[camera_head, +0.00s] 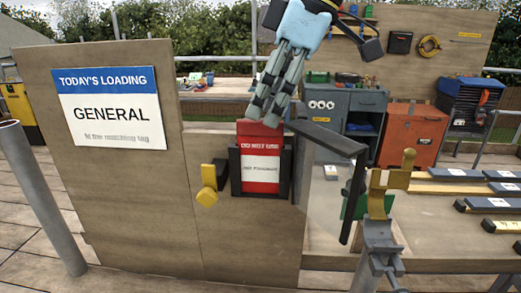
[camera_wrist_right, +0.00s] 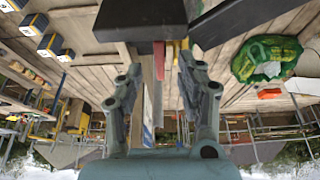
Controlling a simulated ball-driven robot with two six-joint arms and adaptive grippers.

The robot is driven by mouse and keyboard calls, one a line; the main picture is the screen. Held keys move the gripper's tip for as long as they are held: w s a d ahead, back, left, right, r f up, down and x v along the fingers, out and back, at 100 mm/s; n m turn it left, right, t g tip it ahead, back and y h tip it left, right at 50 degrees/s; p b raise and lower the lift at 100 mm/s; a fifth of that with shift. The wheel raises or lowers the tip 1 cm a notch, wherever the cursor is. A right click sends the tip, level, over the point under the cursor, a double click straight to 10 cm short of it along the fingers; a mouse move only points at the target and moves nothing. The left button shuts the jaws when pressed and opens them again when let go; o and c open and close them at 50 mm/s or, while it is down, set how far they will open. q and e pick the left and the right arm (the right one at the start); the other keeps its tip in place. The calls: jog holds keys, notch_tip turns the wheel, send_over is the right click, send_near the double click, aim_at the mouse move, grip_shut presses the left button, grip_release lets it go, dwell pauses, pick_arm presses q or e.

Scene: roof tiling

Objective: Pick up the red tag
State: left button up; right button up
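The red tag (camera_head: 261,165), with a white label, stands upright in a black holder (camera_head: 235,170) on the plywood panel. Its top sticks out above the holder. My right gripper (camera_head: 262,108) comes down from above, with its fingertips at the tag's top edge. In the right wrist view the two fingers (camera_wrist_right: 165,75) are apart. My left gripper is not in view.
A black bar (camera_head: 330,140) juts out just right of the holder. A yellow knob (camera_head: 207,187) sits at its left. A sign reading GENERAL (camera_head: 112,110) is on the panel. Dark tiles (camera_head: 490,205) lie on the bench at right. An orange box (camera_head: 412,135) stands behind.

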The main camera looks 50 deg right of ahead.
aim_at(260, 125)
jog(key=b+x, duration=0.1)
jog(key=x, duration=0.2)
jog(key=shift+d+f, duration=0.1)
jog(key=shift+f, duration=0.25)
jog(key=shift+w+f, duration=0.1)
jog(key=shift+f, duration=0.1)
grip_shut()
